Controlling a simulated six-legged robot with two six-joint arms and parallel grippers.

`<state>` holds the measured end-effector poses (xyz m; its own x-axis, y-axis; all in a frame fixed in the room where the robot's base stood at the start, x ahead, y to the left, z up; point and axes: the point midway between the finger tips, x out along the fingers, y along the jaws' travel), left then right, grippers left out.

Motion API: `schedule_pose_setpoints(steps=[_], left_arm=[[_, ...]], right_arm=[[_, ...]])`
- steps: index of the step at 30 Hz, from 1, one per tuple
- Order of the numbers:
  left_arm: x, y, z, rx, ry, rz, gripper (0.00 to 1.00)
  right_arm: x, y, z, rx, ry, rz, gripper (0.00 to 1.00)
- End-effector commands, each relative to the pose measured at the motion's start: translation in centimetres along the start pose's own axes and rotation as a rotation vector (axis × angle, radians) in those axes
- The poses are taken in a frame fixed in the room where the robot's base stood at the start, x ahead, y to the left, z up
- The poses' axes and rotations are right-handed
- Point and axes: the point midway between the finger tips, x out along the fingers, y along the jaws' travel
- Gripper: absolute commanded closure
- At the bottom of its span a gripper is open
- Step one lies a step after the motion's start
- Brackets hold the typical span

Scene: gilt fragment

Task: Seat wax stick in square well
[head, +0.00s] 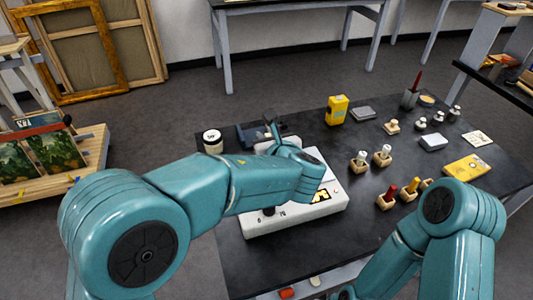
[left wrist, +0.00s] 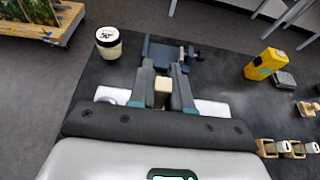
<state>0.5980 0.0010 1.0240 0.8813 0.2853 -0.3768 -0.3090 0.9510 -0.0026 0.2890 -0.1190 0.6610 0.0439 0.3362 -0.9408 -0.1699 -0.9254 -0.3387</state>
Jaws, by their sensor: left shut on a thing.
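My left gripper (left wrist: 163,84) is shut on a pale cream block-like piece (left wrist: 162,92), which looks like the wax stick; only its end shows between the fingers. In the head view my left gripper (head: 270,122) is at the far left part of the black table, mostly hidden by my wrist. Wooden blocks with upright sticks stand on the right: red (head: 390,191), yellow (head: 411,187) and white-topped ones (head: 383,152). Another wooden block (head: 427,183) is partly hidden by my right arm. I cannot tell which holds the square well. My right gripper is out of view.
A white boxy device (head: 318,206) lies under my left arm. A yellow box (head: 337,109) stands at the back. Bare table lies between the device and blocks.

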Motion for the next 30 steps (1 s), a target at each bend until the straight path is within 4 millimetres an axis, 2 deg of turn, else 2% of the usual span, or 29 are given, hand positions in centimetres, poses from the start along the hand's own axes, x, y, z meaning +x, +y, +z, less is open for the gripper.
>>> schedule_pose_setpoints(steps=[10, 22, 23, 25, 30], left_arm=[[2.0, -0.1, -4.2, 0.002, 0.002, 0.001, 1.0], [2.3, -0.1, -4.8, 0.0, 0.0, 0.0, 1.0], [2.3, -0.1, -4.8, 0.0, 0.0, 0.0, 0.79], [2.2, -0.1, -4.6, 0.0, 0.0, 0.0, 0.56], [2.2, -0.1, -4.6, 0.001, 0.0, 0.0, 0.56]], right_arm=[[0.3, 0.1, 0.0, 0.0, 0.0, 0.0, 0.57], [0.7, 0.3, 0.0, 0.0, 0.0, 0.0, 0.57], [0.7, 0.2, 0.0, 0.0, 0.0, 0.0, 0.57], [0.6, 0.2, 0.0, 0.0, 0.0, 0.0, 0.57], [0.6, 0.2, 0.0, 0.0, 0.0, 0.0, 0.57]])
